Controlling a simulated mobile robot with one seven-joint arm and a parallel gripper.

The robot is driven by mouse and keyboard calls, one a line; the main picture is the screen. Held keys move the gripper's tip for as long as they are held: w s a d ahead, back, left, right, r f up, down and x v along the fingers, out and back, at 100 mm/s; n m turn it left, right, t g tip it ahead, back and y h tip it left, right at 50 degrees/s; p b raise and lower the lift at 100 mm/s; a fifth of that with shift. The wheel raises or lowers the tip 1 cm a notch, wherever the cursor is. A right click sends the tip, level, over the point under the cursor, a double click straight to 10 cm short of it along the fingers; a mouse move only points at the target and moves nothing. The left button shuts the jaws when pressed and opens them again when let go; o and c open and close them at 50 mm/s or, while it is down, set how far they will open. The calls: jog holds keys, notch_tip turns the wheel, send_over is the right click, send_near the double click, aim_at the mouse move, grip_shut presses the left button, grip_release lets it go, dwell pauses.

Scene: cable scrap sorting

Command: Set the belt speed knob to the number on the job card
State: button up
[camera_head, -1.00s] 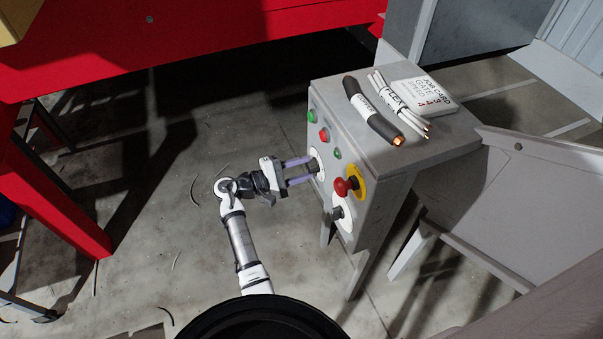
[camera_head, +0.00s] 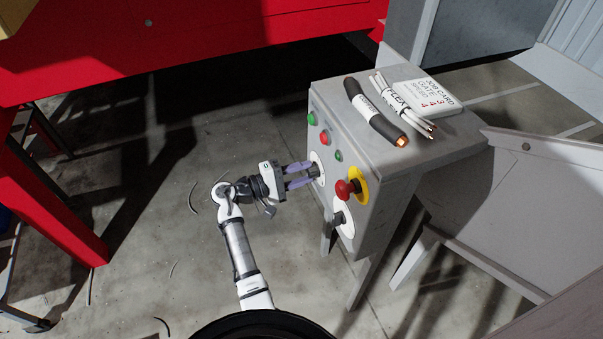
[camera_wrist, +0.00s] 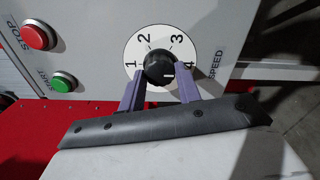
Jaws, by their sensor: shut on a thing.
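My gripper (camera_head: 314,171) is shut on the black belt speed knob (camera_wrist: 159,68), one purple finger on each side. The knob sits on a white dial (camera_wrist: 135,48) labelled SPEED, with 1, 2, 3 and 4 visible. A short white mark shows on the knob's lower right in the wrist view. It does not clearly line up with a visible number, and the fingers hide part of the lower dial. The job card (camera_head: 447,104) lies on top of the grey control box (camera_head: 375,150). It reads GATE and SPEED with red digits including 3 and 4; their rows are hard to tell.
A red mushroom button (camera_head: 344,188) on a yellow plate and a second dial knob (camera_head: 339,218) are close by. STOP (camera_wrist: 38,35) and START (camera_wrist: 63,82) buttons share the panel. A copper cable (camera_head: 375,112) and a flex bundle (camera_head: 403,103) lie on top.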

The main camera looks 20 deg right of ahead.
jog(key=o, duration=1)
jog(key=shift+c, duration=0.2)
jog(key=a+b, duration=0.2)
jog(key=a, duration=1.2)
jog(key=shift+s, duration=0.25)
jog(key=shift+d, duration=0.1)
